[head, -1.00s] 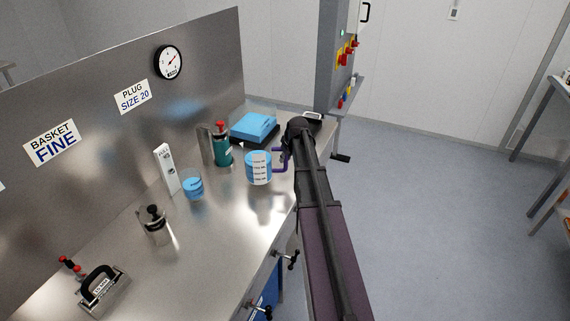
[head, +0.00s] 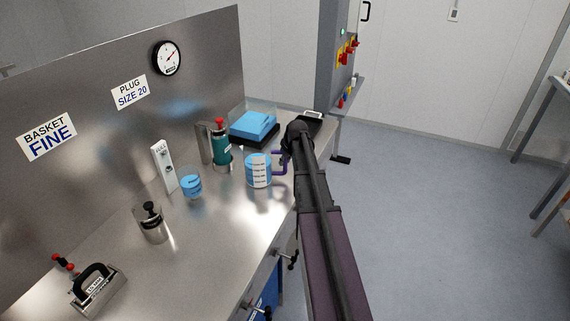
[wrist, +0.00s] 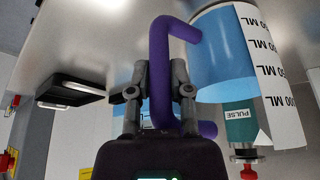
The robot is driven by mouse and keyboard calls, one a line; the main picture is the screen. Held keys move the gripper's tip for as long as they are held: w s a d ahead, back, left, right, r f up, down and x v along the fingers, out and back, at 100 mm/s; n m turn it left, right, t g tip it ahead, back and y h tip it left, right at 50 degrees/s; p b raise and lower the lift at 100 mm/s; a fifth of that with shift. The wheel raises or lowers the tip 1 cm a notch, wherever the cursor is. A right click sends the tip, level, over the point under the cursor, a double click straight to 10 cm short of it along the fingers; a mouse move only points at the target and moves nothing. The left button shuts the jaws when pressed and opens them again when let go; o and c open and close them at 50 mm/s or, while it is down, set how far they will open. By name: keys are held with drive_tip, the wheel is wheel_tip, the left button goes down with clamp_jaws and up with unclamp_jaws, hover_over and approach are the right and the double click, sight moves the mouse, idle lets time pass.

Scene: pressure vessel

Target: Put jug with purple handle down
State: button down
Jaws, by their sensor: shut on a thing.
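The jug (head: 258,171) is light blue with a white volume label and a purple handle (head: 279,163) on its right side. It is upright over the right part of the steel bench. I cannot tell whether its base touches the bench. My gripper (head: 286,157) is at the handle, its fingertips partly hidden by my arm. In the wrist view my gripper (wrist: 160,85) is shut on the purple handle (wrist: 176,55). The jug (wrist: 222,60) is beside the fingers there, partly out of frame.
The bench (head: 215,245) in front is clear.

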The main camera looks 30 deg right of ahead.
drive_tip(key=shift+f, duration=0.2)
drive_tip(key=c, duration=0.5)
unclamp_jaws()
drive_tip(key=shift+r, duration=0.1)
drive_tip(key=shift+c, duration=0.2)
drive_tip(key=shift+r, duration=0.15)
drive_tip(key=p+v, duration=1.1)
drive_tip(key=v, duration=0.1)
idle(0.7)
